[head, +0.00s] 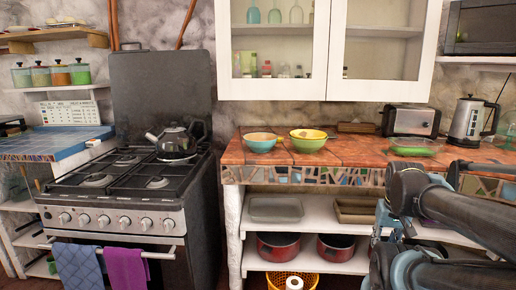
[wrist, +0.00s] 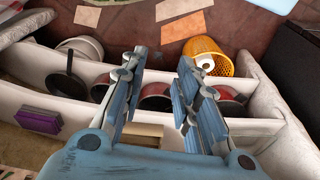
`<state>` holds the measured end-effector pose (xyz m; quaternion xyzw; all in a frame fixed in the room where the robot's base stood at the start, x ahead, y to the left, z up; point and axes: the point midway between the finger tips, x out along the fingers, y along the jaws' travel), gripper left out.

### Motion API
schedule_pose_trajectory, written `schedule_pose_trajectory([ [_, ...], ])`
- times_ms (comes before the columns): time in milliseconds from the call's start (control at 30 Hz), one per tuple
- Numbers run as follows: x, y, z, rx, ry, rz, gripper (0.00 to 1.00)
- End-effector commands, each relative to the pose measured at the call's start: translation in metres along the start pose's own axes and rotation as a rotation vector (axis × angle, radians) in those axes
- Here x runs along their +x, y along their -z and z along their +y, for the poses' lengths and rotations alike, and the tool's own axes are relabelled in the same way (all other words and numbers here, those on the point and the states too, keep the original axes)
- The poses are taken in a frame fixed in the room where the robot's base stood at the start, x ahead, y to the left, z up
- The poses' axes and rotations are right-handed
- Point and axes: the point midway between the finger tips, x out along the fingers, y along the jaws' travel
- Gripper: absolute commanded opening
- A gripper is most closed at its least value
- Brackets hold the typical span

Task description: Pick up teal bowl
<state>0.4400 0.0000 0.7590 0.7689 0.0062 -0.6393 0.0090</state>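The teal bowl (head: 260,143) stands upright on the terracotta-tiled counter (head: 345,157), near its left end beside the stove. A green bowl with a yellow inside (head: 308,141) stands just right of it, with a small gap or touching; I cannot tell which. My gripper (wrist: 162,57) is open in the wrist view, with nothing held between its fingers. It points down at the shelves and floor in front of the counter. The teal bowl is not in the wrist view. In the head view my arm fills the lower right, apart from the bowl.
A green glass dish (head: 413,146), a toaster (head: 411,121) and a kettle (head: 468,121) stand on the counter's right part. White cabinets (head: 272,90) hang above. The stove (head: 130,190) is at left. Red pots (head: 279,245) and an orange basket (wrist: 207,53) sit below.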

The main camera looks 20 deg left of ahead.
Motion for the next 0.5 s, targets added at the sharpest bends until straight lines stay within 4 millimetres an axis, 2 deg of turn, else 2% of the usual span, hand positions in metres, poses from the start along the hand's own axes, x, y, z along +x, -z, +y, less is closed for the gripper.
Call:
schedule_pose_trajectory([
  [133,0.0,0.0,0.0,-0.002,0.0,0.0,0.29],
  [200,-0.009,-0.004,-0.001,-0.018,0.0,0.014,0.29],
  [267,-0.016,0.003,-0.003,-0.052,-0.001,0.019,0.29],
  [367,-0.035,0.027,-0.011,-0.152,-0.004,0.033,0.29],
  [500,-0.075,0.076,-0.032,-0.379,-0.011,0.066,0.29],
])
